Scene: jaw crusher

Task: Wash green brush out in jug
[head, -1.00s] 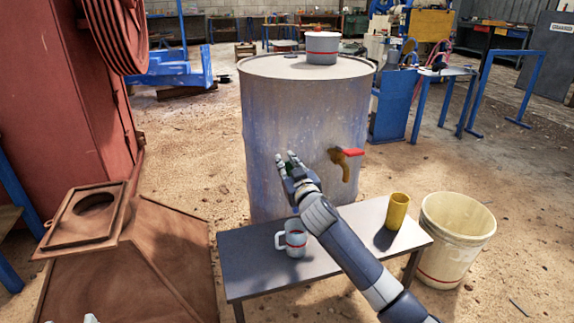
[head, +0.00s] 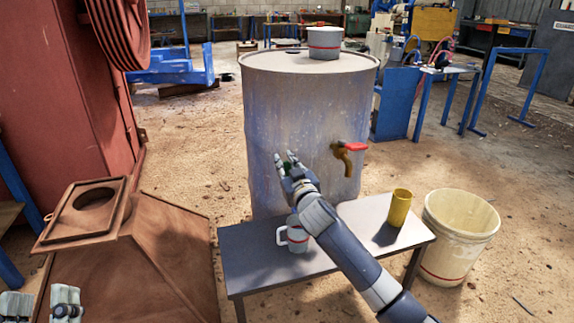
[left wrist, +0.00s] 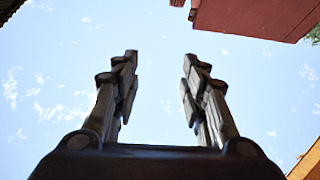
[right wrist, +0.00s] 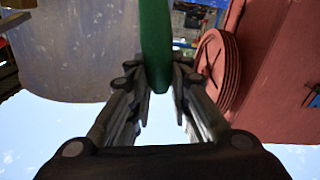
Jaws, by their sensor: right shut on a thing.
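My right gripper (head: 289,166) is shut on the green brush (right wrist: 155,45), in front of the drum. The right wrist view shows a smooth green length between the fingers; its far end is out of frame, and only a small bit of green shows in the head view. A grey jug (head: 297,242) with a handle and red stripe stands upright on the bench, below the right gripper and partly hidden by my right forearm. Its inside is hidden. My left gripper (head: 40,306) is at the lower left of the head view; its fingers (left wrist: 160,95) are apart and empty.
A large drum (head: 300,120) with a red-handled tap (head: 346,153) stands behind the dark bench (head: 350,212). A grey pot (head: 324,43) is on top. A yellow cup (head: 399,208) stands on the bench. A bucket (head: 455,235) is at right, a rusty hopper (head: 130,260) at left.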

